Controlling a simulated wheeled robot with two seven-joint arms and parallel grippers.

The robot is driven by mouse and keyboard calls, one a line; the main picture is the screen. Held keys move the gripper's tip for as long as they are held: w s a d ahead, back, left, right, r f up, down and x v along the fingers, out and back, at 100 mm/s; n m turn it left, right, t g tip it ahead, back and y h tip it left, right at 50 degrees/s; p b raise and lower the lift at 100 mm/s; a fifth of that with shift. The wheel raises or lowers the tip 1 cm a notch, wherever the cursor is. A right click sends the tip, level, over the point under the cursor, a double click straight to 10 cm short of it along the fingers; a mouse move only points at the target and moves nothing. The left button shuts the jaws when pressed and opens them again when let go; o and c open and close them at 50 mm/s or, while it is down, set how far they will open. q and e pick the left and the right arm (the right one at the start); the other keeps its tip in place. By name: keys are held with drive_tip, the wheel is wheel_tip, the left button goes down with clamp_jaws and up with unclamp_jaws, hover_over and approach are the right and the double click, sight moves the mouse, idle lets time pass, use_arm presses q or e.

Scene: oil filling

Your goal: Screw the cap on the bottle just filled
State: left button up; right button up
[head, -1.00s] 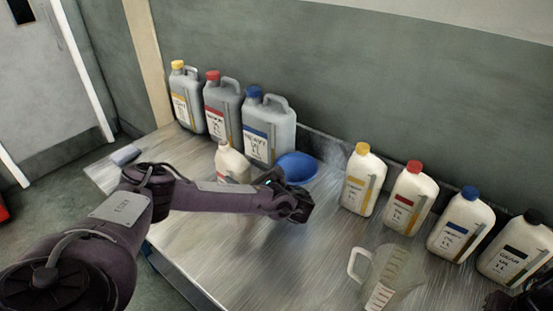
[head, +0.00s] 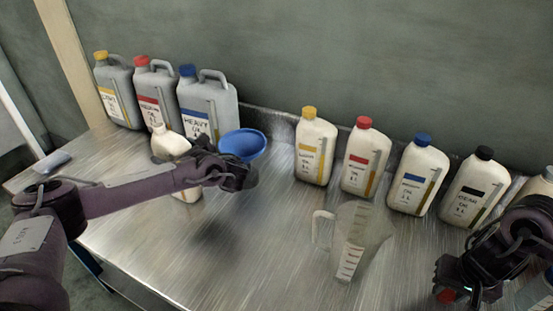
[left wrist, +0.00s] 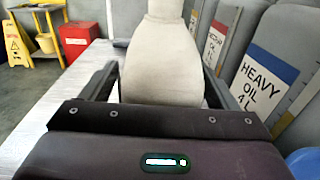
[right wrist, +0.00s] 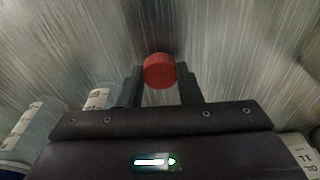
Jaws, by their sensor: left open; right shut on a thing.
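The small off-white bottle (head: 170,143), its neck bare of a cap, stands upright on the table at the left, partly hidden by my left arm. My left gripper (head: 200,165) is beside it and open. In the left wrist view the bottle (left wrist: 160,58) shows between the two open fingers; I cannot tell whether they touch it. My right gripper (head: 447,288) is at the lower right, above the table. It is shut on a red cap (right wrist: 159,71), which shows between its fingertips in the right wrist view.
Grey canisters, one labelled heavy oil (head: 207,105), stand at the back left. A blue funnel (head: 242,145) lies just right of the bottle. Several capped white bottles, one red-capped (head: 366,160), line the back right. A clear measuring jug (head: 357,240) stands in front of them.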

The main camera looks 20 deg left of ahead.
use_arm(q)
drive_tip(key=c, duration=1.7)
drive_tip(key=shift+r, duration=0.15)
use_arm(e)
drive_tip(key=shift+r, duration=0.1)
